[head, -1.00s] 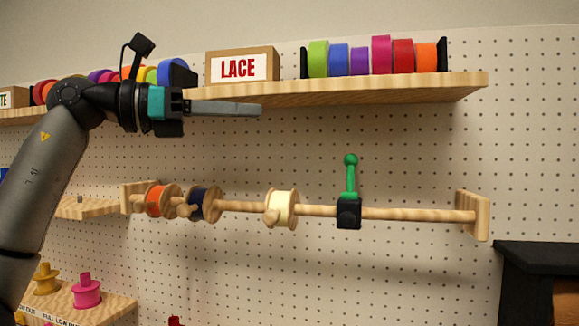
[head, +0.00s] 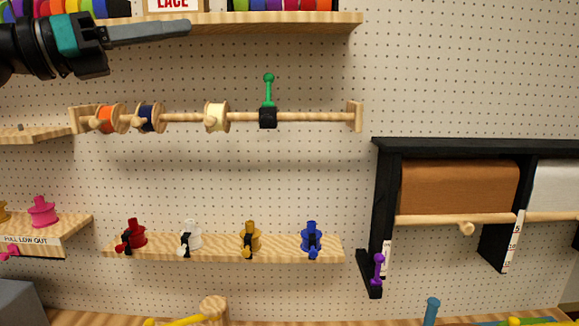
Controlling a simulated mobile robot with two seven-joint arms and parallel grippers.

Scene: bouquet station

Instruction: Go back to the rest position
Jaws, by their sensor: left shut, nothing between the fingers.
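My left gripper (head: 148,33) comes in at the upper left of the head view. Its long grey fingers lie together and point right, just under the upper shelf, with nothing between them. It is above the wooden spool rod (head: 180,118) and apart from it. My right gripper is not in the picture.
The upper shelf (head: 300,22) holds ribbon rolls and a LACE box (head: 170,5). The rod carries orange (head: 108,120), navy (head: 150,118) and cream (head: 217,116) spools and a green-knobbed black clamp (head: 268,117). A black rack (head: 385,190) holds brown paper (head: 455,188). Pegboard between is clear.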

